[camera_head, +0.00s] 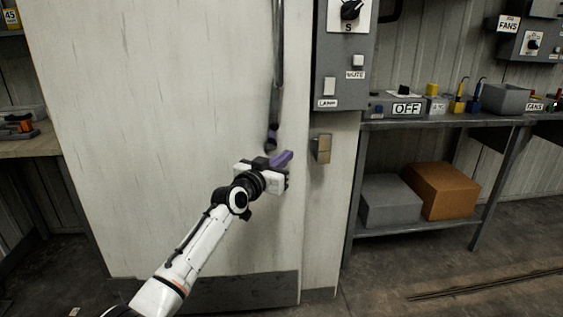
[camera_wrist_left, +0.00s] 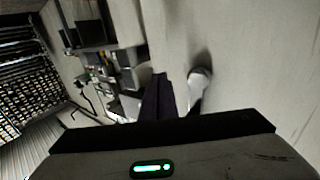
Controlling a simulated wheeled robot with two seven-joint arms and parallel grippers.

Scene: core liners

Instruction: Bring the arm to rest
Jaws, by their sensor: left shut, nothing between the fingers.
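My left arm reaches up from the bottom of the head view. Its gripper (camera_head: 284,158) is shut and empty, with purple fingers pointing up and to the right. It is in front of a large pale door (camera_head: 150,120), just below the lower end of the vertical metal door handle (camera_head: 277,75). I see no clear contact between gripper and handle. In the left wrist view the dark shut fingers (camera_wrist_left: 158,97) are beside a rounded grey end (camera_wrist_left: 199,84), perhaps the handle's. My right gripper is not in view.
A metal latch piece (camera_head: 321,149) is on the frame right of the door. Above it hangs a grey switch box (camera_head: 343,70). At right, a bench (camera_head: 440,119) carries small devices; its lower shelf holds a grey box (camera_head: 389,202) and a brown box (camera_head: 441,190). Floor at lower right is mostly clear.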

